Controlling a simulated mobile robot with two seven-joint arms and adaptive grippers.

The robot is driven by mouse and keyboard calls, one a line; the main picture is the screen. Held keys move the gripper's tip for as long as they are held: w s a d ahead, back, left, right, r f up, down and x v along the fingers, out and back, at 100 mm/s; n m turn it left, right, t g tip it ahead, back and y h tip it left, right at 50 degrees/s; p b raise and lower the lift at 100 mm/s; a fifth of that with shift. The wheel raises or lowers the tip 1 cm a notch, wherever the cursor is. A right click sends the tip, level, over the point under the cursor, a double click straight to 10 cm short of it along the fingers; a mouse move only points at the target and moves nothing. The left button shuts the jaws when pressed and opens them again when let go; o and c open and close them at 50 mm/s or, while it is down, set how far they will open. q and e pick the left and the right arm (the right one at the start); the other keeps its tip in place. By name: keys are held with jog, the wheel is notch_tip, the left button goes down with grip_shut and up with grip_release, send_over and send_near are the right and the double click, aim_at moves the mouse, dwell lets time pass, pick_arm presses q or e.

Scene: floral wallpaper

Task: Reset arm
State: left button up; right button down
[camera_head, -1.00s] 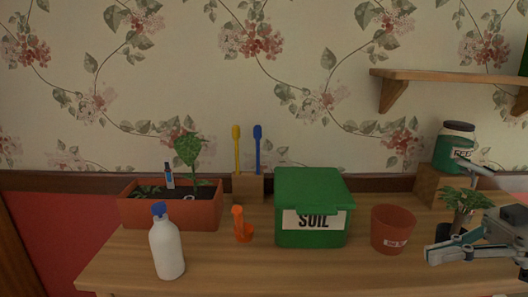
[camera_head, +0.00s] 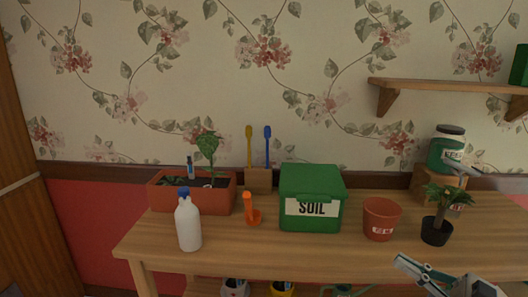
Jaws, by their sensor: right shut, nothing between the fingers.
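My right gripper (camera_head: 405,263) shows at the lower right, in front of the table's front edge. Its fingers are shut with nothing between them. A small leafy plant in a black pot (camera_head: 436,232) stands upright on the table behind and right of the gripper, apart from it. My left gripper is not in view.
The wooden table (camera_head: 330,258) holds a white bottle (camera_head: 188,226), a planter box (camera_head: 163,196), an orange tool (camera_head: 252,213), a green soil bin (camera_head: 312,182), a terracotta pot (camera_head: 381,218) and a seed jar (camera_head: 446,149). A wall shelf (camera_head: 440,80) hangs above right.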

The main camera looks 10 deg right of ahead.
jog(key=a+f+m+t+h+p, duration=0.3)
jog(key=f+m+h, duration=0.6)
jog(key=f, duration=0.9)
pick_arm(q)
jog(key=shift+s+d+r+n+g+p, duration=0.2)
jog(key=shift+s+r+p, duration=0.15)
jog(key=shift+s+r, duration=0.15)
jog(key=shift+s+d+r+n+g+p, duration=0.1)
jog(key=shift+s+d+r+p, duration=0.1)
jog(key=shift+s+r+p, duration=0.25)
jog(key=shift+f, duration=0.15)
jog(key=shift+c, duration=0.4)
pick_arm(e)
jog(key=s+a+f+n+g+h, duration=0.2)
jog(key=s+a+f+g, duration=0.6)
jog(key=s+a+f, duration=0.4)
jog(key=a+f+n, duration=0.1)
jog(key=a+f, duration=0.3)
jog(key=shift+h, duration=0.4)
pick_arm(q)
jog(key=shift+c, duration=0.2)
pick_arm(e)
jog(key=shift+s, duration=0.1)
